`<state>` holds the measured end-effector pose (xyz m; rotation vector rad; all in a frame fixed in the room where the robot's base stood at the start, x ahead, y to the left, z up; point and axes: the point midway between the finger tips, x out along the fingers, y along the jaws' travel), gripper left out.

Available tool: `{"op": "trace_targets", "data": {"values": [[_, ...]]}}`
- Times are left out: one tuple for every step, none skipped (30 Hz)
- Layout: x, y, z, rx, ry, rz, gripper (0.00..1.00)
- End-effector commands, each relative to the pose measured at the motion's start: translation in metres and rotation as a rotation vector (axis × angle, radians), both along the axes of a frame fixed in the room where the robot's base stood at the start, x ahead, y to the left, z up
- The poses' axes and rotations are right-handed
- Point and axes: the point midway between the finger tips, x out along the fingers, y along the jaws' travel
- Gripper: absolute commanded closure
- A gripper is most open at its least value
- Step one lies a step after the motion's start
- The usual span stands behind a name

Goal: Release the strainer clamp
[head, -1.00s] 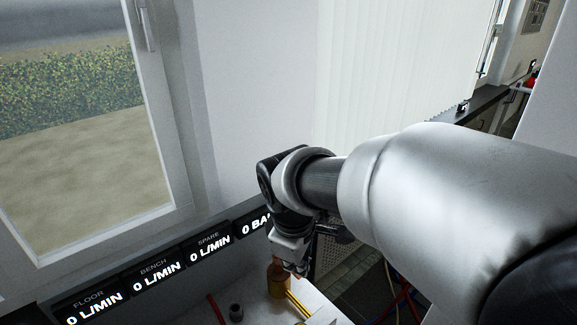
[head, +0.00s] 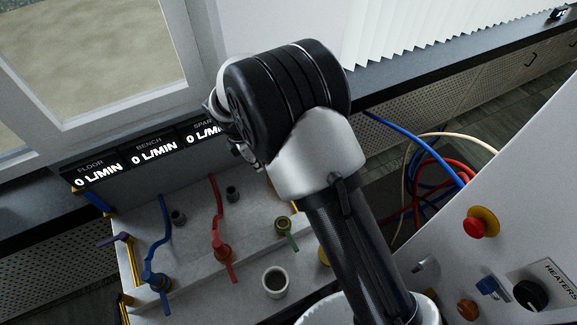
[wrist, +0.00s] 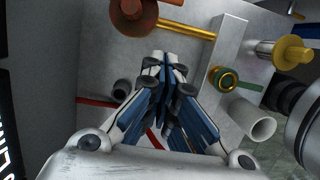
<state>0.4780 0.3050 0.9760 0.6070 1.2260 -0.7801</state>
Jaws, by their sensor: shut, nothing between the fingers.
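My gripper (wrist: 167,62) is shut and empty in the wrist view, its blue-sided fingers together above the pale bench panel. In the head view most of it is hidden behind my black and silver wrist. I cannot tell for sure which part is the strainer clamp. In the wrist view a copper-brown round fitting (wrist: 132,14) with a yellow rod (wrist: 186,30) lies beyond the fingertips.
The pale panel (head: 190,255) carries a blue lever valve (head: 157,281), a red lever valve (head: 222,250) and a grey open cup (head: 275,282). Flow displays (head: 150,150) stand behind. Blue, red and cream hoses (head: 440,170) and a red stop button (head: 476,227) are at the right.

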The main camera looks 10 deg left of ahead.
Motion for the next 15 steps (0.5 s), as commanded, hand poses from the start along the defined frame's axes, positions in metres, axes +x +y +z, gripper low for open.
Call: {"op": "trace_targets", "data": {"values": [[0.0,0.001,0.0,0.0,0.0,0.002,1.0],[0.0,0.001,0.0,0.0,0.0,0.002,1.0],[0.0,0.0,0.0,0.0,-0.001,0.001,1.0],[0.0,0.0,0.0,0.0,-0.001,0.001,1.0],[0.0,0.0,0.0,0.001,-0.001,0.0,1.0],[0.0,0.0,0.0,0.001,-0.001,0.0,1.0],[0.0,0.0,0.0,0.001,-0.001,0.0,1.0],[0.0,0.0,0.0,0.001,-0.001,-0.001,1.0],[0.0,0.0,-0.001,0.001,-0.001,-0.001,1.0],[0.0,0.0,-0.002,0.0,0.0,-0.001,1.0],[0.001,-0.001,-0.004,0.0,0.0,-0.002,1.0],[0.001,-0.001,-0.007,0.0,0.0,-0.002,1.0],[0.001,-0.002,-0.01,0.0,0.0,-0.002,1.0],[0.002,-0.003,-0.014,0.0,0.0,-0.002,1.0],[0.003,-0.004,-0.02,-0.001,0.001,-0.002,1.0]]}}
